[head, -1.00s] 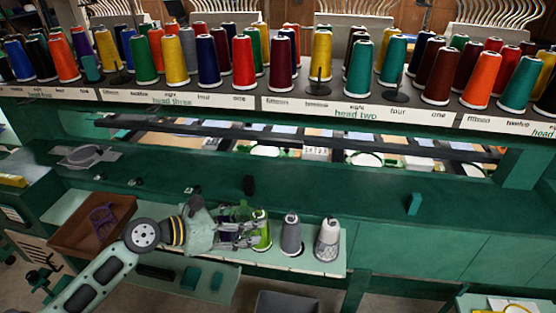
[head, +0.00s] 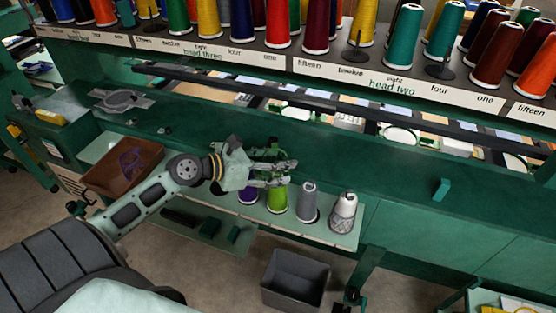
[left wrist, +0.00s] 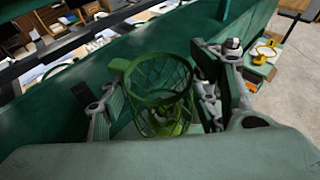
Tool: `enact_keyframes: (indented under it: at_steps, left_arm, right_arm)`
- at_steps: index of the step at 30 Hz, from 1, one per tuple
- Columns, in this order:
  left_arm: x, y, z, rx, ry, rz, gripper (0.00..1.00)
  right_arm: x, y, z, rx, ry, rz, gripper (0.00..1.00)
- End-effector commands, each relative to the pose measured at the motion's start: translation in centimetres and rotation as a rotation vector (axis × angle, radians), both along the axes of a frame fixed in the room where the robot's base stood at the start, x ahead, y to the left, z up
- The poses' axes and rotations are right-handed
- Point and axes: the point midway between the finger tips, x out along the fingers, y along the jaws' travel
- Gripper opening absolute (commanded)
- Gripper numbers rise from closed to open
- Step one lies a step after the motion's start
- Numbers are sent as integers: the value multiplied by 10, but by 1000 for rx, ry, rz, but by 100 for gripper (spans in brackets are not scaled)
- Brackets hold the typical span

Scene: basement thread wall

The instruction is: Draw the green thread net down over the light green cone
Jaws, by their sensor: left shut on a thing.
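My left gripper (head: 274,172) is over the pale shelf (head: 318,233), with its fingertips just above the top of the light green cone (head: 278,200). In the left wrist view, my left gripper (left wrist: 155,98) is shut on the green thread net (left wrist: 152,102). The net is an open mesh cup with a thick rim and a tab, held mouth up between the fingers. Bright green shows through its lower mesh; I cannot tell how far the net is around the cone. The cone's body is bare in the head view. My right gripper is not in view.
A purple cone (head: 248,194) stands left of the light green one, a grey cone (head: 308,203) and a netted cone (head: 343,212) right. A brown tray (head: 98,178) holds a purple net (head: 131,162). A dark bin (head: 295,280) is on the floor below.

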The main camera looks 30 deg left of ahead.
Motion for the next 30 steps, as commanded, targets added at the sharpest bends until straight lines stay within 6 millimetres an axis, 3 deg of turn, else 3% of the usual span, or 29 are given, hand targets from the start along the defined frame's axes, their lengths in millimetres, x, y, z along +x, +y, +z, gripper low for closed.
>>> enact_keyframes:
  at_steps: [1, 4, 15, 21, 30]
  left_arm:
    - [0, 0, -10, 2, -1, -1, 47]
    - [0, 0, -18, 2, -1, -1, 47]
    - [0, 0, -47, 2, -1, -1, 47]
    - [0, 0, -63, 2, 0, 1, 47]
    - [1, -1, -89, -1, 0, 0, 47]
  right_arm:
    - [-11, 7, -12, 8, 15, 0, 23]
    - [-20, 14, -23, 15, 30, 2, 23]
    - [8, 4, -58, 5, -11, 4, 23]
    - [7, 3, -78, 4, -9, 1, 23]
    - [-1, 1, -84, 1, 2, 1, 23]
